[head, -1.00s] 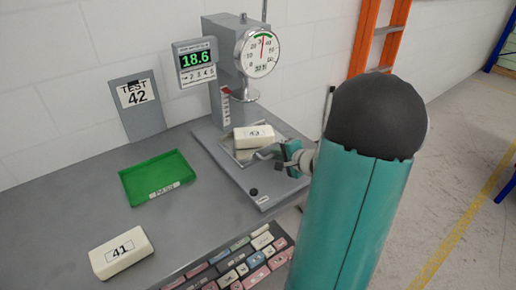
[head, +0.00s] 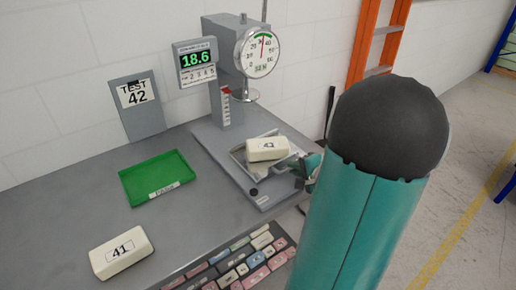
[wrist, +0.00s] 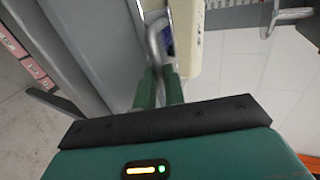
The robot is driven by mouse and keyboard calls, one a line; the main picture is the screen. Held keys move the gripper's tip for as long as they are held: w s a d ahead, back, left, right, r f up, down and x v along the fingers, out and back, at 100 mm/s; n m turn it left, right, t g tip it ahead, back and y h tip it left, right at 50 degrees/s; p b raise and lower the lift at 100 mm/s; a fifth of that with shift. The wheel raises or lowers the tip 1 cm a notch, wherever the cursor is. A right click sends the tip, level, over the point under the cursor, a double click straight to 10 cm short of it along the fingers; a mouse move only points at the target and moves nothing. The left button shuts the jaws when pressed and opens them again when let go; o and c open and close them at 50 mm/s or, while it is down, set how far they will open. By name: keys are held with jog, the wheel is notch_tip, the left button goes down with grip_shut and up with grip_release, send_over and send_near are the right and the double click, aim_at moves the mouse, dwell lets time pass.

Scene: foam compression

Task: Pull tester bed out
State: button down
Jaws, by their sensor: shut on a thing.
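The tester bed (head: 238,157) is a shallow grey tray on the tester's base, standing out to the front right of the press plate (head: 252,95). A cream foam block marked 42 (head: 267,149) lies on it. My gripper (head: 303,168) is at the bed's right side, partly hidden behind my teal arm. In the wrist view my green fingers (wrist: 158,88) are shut on the bed's metal handle (wrist: 154,40). The cream block (wrist: 187,40) shows just beyond the fingers. The tester (head: 229,65) has a dial, and its green display (head: 197,59) reads 18.6.
A cream block marked 41 (head: 121,252) lies at the front left. An empty green tray (head: 157,178) and a sign reading TEST 42 (head: 137,100) stand left of the tester. Coloured keys (head: 240,266) line the front edge. An orange ladder (head: 380,40) stands behind.

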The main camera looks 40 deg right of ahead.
jog(key=shift+s+a, duration=0.2)
jog(key=shift+s, duration=2.25)
jog(key=c, duration=1.3)
grip_release()
jog(key=v, duration=0.5)
jog(key=shift+s+a+r, duration=0.1)
jog(key=shift+s+r, duration=0.1)
jog(key=shift+r, duration=0.2)
